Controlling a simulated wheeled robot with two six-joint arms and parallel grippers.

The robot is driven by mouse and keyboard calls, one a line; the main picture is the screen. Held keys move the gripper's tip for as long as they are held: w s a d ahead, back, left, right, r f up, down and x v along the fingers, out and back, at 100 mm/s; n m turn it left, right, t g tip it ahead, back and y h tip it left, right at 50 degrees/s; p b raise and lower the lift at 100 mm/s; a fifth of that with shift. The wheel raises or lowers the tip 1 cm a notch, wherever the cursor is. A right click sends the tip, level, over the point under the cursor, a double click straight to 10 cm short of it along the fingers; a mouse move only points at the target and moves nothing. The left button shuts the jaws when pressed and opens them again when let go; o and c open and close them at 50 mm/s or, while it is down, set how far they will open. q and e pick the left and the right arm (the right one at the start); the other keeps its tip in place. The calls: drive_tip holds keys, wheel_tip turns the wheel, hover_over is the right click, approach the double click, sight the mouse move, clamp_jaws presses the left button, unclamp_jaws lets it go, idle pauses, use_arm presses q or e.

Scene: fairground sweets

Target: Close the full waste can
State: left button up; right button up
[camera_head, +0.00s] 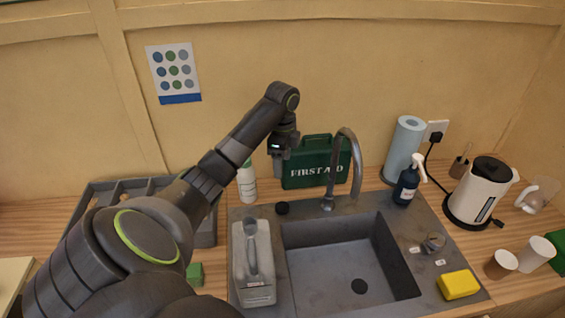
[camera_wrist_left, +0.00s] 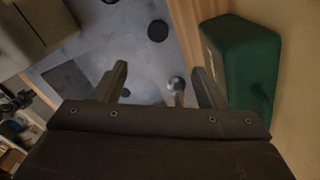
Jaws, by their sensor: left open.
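A grey canister with a handle (camera_head: 252,265) stands on the left side of the grey sink unit; I take it to be the waste can. Its spout is not clear. A grey shape (camera_wrist_left: 35,35) at the upper left of the wrist view appears to be the same canister. A small round black cap (camera_head: 282,208) lies behind it on the sink's back rim, and shows in the wrist view (camera_wrist_left: 157,30). My left gripper (camera_head: 278,170) points down in front of the first aid case, above the back rim. Its two fingers (camera_wrist_left: 162,85) are apart and empty. My right gripper is not seen.
The curved tap (camera_head: 343,160) and green first aid case (camera_head: 316,163) are close to my left gripper. A white bottle (camera_head: 246,185) stands behind the canister. The sink basin (camera_head: 340,270) is empty.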

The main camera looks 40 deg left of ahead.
use_arm(q)
hover_over(283, 205)
wheel_tip(283, 205, down, 6)
wheel_tip(283, 205, down, 6)
drive_tip(key=shift+s+r+p, duration=0.15)
drive_tip(key=shift+r+p, duration=0.1)
drive_tip(key=shift+p, duration=0.25)
drive_tip(key=shift+f, duration=0.35)
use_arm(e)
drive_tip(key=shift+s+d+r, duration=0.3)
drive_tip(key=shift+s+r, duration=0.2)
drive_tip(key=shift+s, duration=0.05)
